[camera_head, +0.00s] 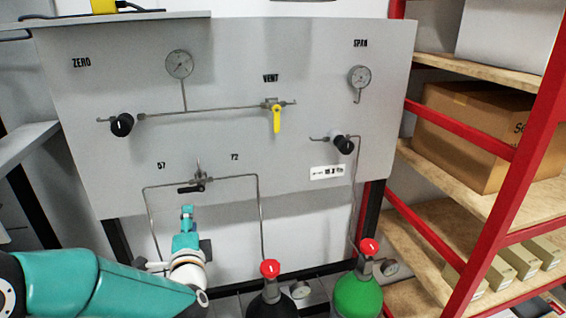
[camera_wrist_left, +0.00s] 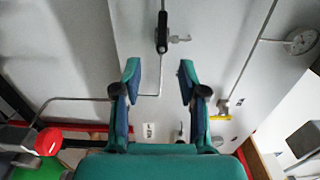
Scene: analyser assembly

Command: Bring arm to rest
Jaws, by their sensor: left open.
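My left arm (camera_head: 100,287) comes in from the lower left in the head view. Its teal left gripper (camera_head: 187,212) points up in front of the lower panel, below the black lever valve (camera_head: 192,188). In the left wrist view the two fingers of my left gripper (camera_wrist_left: 159,75) stand apart with nothing between them. A black valve handle (camera_wrist_left: 162,32) shows beyond the fingertips, apart from them. My right gripper is not in view.
The grey panel (camera_head: 225,80) carries gauges, black knobs and a yellow vent handle (camera_head: 277,118). A dark cylinder (camera_head: 268,303) and a green cylinder (camera_head: 357,297) with red tops stand below. A red-framed shelf (camera_head: 532,130) with boxes stands right.

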